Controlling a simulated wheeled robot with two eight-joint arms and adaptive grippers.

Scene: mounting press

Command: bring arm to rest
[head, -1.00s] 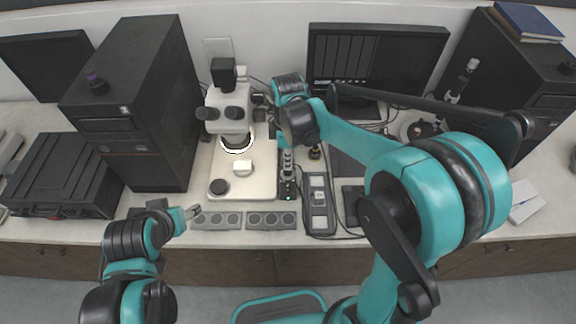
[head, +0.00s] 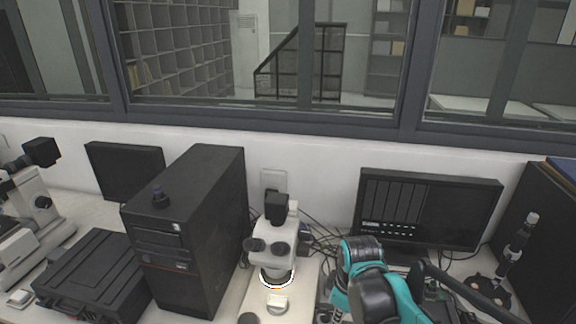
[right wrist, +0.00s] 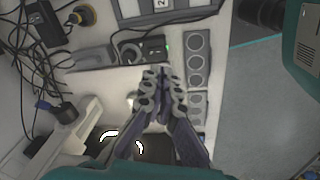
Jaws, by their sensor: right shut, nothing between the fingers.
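My right gripper (right wrist: 163,82) shows in the right wrist view with its fingers together and nothing between them. It is above the bench, close to the grey strip with round wells (right wrist: 197,62). In the head view my right arm comes in from the lower right, in front of the monitor. Its wrist is just right of the white microscope, and its fingertips are hard to make out there. My left arm and gripper are out of the head view.
The white microscope (head: 272,247) stands between a black tower case (head: 190,235) and the monitor (head: 425,210). A black case (head: 90,275) lies at left, a second microscope (head: 35,205) beyond it. Cables (right wrist: 50,75) lie on the bench. Grey floor (right wrist: 260,110) shows beyond the bench edge.

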